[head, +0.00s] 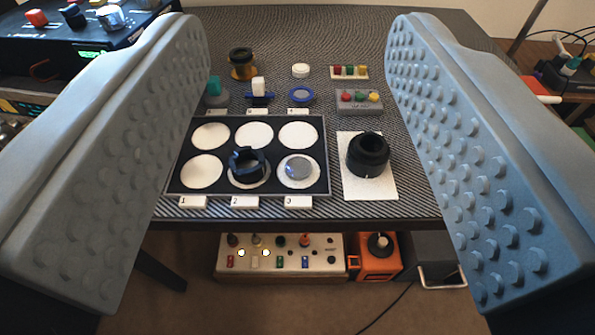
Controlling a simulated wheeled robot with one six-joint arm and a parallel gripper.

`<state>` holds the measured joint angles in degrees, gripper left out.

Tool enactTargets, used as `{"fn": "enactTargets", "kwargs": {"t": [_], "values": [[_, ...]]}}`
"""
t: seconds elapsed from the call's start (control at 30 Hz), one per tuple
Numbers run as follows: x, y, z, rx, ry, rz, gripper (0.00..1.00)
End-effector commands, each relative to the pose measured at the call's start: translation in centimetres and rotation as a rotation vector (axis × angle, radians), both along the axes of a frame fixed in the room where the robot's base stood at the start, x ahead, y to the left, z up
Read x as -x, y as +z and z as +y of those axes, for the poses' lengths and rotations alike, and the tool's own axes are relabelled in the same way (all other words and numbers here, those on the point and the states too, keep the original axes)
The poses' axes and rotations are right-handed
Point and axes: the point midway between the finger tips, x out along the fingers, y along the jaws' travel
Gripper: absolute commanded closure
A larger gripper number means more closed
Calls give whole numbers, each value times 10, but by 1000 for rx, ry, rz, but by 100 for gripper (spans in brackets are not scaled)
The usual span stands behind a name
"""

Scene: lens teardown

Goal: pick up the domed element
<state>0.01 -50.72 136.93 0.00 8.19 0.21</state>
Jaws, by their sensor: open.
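A clear, greyish round glass piece (298,167), which looks like the domed element, lies on the white disc at the front right of a black tray (232,122). Its curvature is hard to make out from above. A dark ring-shaped part (247,163) sits on the disc to its left. A black lens barrel (368,155) stands on a white sheet (370,189) right of the tray. My gripper (298,50) is open and empty. Its two grey studded fingers frame the table left and right, with the tray and barrel showing between them.
Cards numbered 1, 2 and 3 (297,202) line the tray's front edge. Behind the tray are a blue ring (301,95), a grey button box (358,101), a white cap (300,71) and an amber-and-black part (242,64). A control panel (280,256) sits below the table edge.

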Motion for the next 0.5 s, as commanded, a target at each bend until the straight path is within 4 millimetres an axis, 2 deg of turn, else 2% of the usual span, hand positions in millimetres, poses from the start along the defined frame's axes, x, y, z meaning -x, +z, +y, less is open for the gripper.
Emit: {"fn": "enactTargets", "kwargs": {"t": [0.17, 0.5], "values": [[-35, -11, 0, -16, -3, 142, 50], [-108, -46, -1, -60, -22, 503, 50]]}}
